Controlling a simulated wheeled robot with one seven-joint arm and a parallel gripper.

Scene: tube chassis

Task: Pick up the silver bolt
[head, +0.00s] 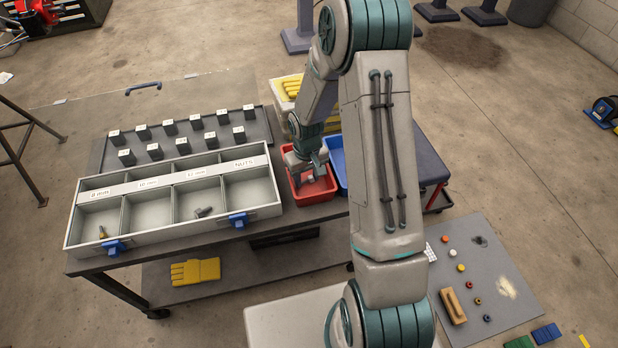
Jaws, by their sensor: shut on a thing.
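My gripper (306,177) points down into the red bin (322,193) at the right end of the table. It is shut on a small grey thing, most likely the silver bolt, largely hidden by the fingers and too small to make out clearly. Another grey metal bolt-like piece (203,212) lies in the third compartment from the left of the divided grey tray (180,226). A brass-coloured bolt (103,232) lies in its leftmost compartment.
A blue bin (339,165) stands right beside the red bin. Several dark blocks with white tops (169,127) stand in rows on a dark tray behind the divided one. Yellow gloves (195,271) lie on the lower shelf. My arm hides part of the area right of the bins.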

